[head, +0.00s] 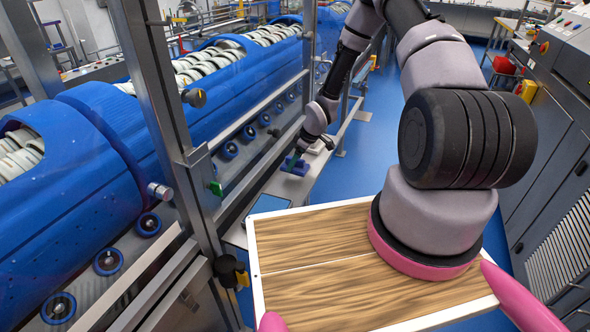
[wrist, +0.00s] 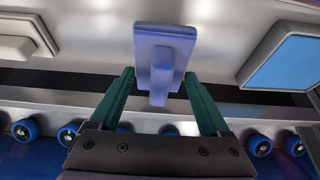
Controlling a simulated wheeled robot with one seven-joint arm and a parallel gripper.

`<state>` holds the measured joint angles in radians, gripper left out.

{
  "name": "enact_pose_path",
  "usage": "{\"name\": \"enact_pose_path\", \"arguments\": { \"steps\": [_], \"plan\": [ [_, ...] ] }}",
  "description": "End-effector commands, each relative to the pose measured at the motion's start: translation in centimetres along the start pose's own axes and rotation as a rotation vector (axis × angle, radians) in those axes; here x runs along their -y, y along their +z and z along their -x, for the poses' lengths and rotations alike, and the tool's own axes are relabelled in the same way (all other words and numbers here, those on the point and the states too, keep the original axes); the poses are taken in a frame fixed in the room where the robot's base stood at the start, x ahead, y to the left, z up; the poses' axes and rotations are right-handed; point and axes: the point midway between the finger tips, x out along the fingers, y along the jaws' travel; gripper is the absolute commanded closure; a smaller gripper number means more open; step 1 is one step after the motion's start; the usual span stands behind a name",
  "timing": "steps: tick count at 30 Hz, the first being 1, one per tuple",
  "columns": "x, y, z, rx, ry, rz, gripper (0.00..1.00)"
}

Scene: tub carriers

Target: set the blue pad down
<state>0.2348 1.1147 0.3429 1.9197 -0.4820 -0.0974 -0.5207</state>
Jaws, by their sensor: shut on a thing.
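The blue pad (wrist: 166,40), a flat plate with a raised grip, shows in the wrist view between the two teal fingers of my gripper (wrist: 160,76). My gripper is shut on the pad's grip. In the head view the blue pad (head: 294,166) is small, at the end of my gripper (head: 299,156), over the metal ledge beside the blue machine. Whether the pad touches the ledge I cannot tell.
A light-blue square panel (wrist: 290,58) lies to the right on the metal surface in the wrist view, and a pale raised block (wrist: 18,38) to the left. Blue rollers (wrist: 258,145) line the near edge. A steel post (head: 170,130) stands left of my arm.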

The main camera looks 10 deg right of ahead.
Motion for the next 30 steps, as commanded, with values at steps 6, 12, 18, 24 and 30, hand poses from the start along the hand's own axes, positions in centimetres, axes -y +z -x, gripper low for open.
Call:
{"name": "enact_pose_path", "arguments": {
  "steps": [6, 12, 18, 24, 30],
  "plan": [
    [0.1, 1.2, -2.6, 0.002, -0.002, -0.001, 0.72],
    [0.0, 1.5, -3.4, 0.0, 0.0, 0.0, 0.72],
    [0.0, 1.5, -3.5, 0.001, 0.0, 0.0, 0.12],
    [0.0, 1.5, -3.4, 0.001, 0.0, 0.0, 0.0],
    [-0.1, 1.4, -2.5, 0.0, 0.002, 0.0, 0.0]
  ]
}}
